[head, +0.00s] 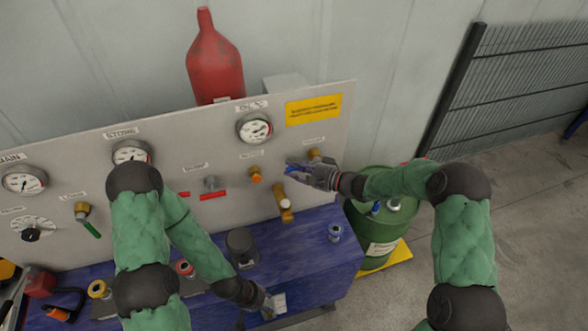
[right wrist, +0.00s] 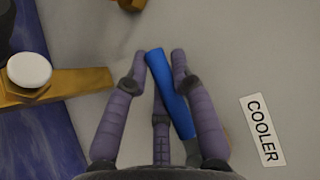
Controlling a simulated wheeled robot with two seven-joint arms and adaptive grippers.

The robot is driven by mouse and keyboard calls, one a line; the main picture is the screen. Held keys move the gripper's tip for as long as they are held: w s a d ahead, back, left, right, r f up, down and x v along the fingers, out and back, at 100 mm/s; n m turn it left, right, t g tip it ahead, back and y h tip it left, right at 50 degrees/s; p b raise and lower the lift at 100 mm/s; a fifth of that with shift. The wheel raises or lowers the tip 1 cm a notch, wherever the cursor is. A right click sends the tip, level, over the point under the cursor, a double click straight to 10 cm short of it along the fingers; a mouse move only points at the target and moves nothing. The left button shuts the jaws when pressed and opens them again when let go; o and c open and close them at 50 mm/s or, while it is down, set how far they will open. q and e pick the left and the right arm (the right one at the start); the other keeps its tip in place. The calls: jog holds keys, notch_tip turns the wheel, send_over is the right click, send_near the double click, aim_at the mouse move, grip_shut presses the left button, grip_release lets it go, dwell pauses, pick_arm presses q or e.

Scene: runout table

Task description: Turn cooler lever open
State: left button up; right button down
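The cooler lever (right wrist: 171,95) is a blue handle below the COOLER label (right wrist: 263,130). In the right wrist view it lies slanted between the fingers of my right gripper (right wrist: 160,62), touching or nearly touching them on both sides. In the head view my right gripper (head: 297,169) is at the panel's right end, with the blue handle at its tips and the brass valve body (head: 314,155) just beyond. My left gripper (head: 268,303) is low over the front of the blue table; its fingers are too small to read, and a pale item shows beside it.
The grey panel (head: 150,182) carries gauges, a green lever (head: 91,229), a red lever (head: 212,194) and a brass spout (head: 284,204). Jars stand on the blue table (head: 310,255). A green drum (head: 381,238) stands right of the table, under my right arm.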

jog(key=shift+f+h+b, duration=0.4)
jog(key=shift+b, duration=0.4)
jog(key=w+d+f+n+t+h+p, duration=0.1)
jog(key=d+f+n+h+p, duration=0.5)
jog(key=h, duration=0.7)
jog(key=shift+w+d+f+n+t+p, duration=0.4)
jog(key=shift+w+d+n+p, duration=0.35)
jog(key=shift+d+n+p, duration=0.6)
jog(key=shift+a+m, duration=0.25)
jog(key=c, duration=1)
grip_release()
